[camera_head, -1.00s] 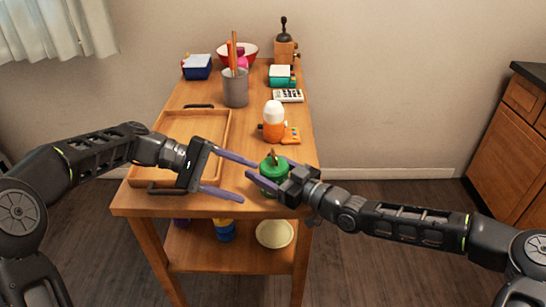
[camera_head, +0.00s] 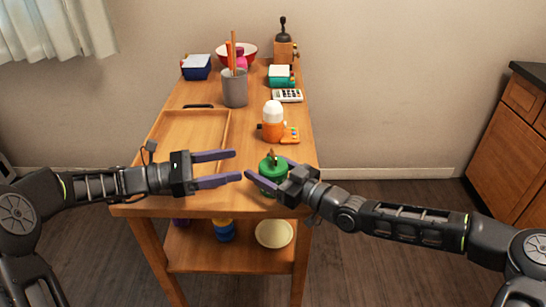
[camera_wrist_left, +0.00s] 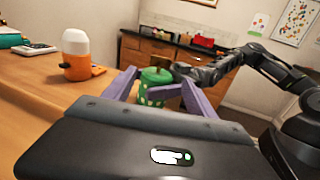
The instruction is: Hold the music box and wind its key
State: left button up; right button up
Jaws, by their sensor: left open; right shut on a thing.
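The music box is a green round box (camera_head: 268,176) with a darker green lid and a small brown key (camera_head: 271,157) on top. It stands near the front right edge of the wooden table. My right gripper (camera_head: 262,181) is shut on the music box from the right, its fingers partly covering it. My left gripper (camera_head: 237,166) is open and empty, to the left of the box, fingers pointing at it. In the left wrist view the music box (camera_wrist_left: 154,86) shows between the left fingers, beyond their tips, with light spots on its side.
A wooden tray (camera_head: 165,187) lies on the table under the left gripper. An orange bottle with a white top (camera_head: 273,122), a calculator (camera_head: 288,96), a grey pencil cup (camera_head: 234,91), and a red bowl (camera_head: 250,52) stand farther back. The lower shelf holds a cream plate (camera_head: 274,233).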

aim_at(272, 157)
pick_arm(q)
jog(key=x, duration=1.1)
jog(key=shift+d, duration=0.2)
jog(key=shift+c, duration=0.5)
jog(key=c, duration=1.3)
jog(key=shift+w+g, duration=0.1)
jog(key=shift+g, duration=0.2)
jog(key=m+g, duration=0.2)
jog(key=g, duration=0.1)
jog(key=shift+m+g+h, duration=0.3)
jog(key=shift+m, duration=0.1)
jog(key=shift+a, duration=0.1)
